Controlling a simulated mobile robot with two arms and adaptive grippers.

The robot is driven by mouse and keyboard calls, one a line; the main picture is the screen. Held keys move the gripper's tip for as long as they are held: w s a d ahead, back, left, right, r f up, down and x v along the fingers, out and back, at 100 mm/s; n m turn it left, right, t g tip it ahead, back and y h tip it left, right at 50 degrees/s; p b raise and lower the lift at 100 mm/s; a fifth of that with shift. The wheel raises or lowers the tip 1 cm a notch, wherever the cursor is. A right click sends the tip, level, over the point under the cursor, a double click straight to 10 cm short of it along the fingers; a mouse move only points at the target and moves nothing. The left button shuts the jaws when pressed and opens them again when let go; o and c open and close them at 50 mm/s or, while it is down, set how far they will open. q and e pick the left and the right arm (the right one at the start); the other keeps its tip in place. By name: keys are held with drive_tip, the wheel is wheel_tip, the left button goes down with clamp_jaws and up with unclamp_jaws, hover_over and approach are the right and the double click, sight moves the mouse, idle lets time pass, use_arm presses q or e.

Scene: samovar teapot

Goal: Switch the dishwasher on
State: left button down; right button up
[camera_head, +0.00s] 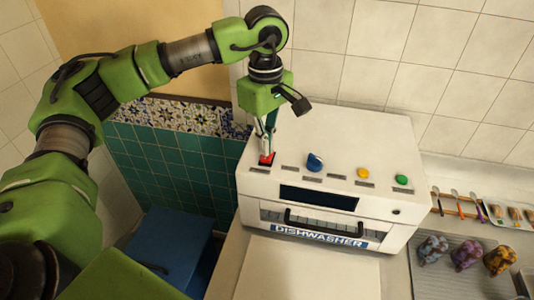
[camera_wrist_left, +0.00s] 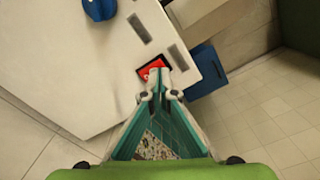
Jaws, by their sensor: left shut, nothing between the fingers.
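The white dishwasher (camera_head: 340,130) stands on the counter against the tiled wall. Its top carries a red switch (camera_head: 266,158), a blue knob (camera_head: 315,162), a yellow button (camera_head: 363,173) and a green button (camera_head: 402,180). My left gripper (camera_head: 267,152) is shut and empty, pointing down with its fingertips at the red switch. In the left wrist view the closed fingertips (camera_wrist_left: 158,76) overlap the near edge of the red switch (camera_wrist_left: 152,67). I cannot tell whether they touch it. The blue knob (camera_wrist_left: 99,9) is at the top left there. My right gripper is not in view.
A dark display (camera_head: 318,197) and a door handle (camera_head: 322,222) are on the dishwasher's front. A blue box (camera_head: 172,250) stands lower left. To the right are a grey ribbed tray (camera_head: 440,291) with several patterned figures and a rack of utensils (camera_head: 458,206).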

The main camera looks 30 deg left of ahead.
sight(266, 158)
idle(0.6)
use_arm(q)
drive_tip(key=shift+f+b, duration=0.9)
drive_tip(key=shift+f, duration=0.2)
idle(0.4)
drive_tip(key=shift+r+p, duration=2.05)
drive_tip(key=shift+r, duration=1.5)
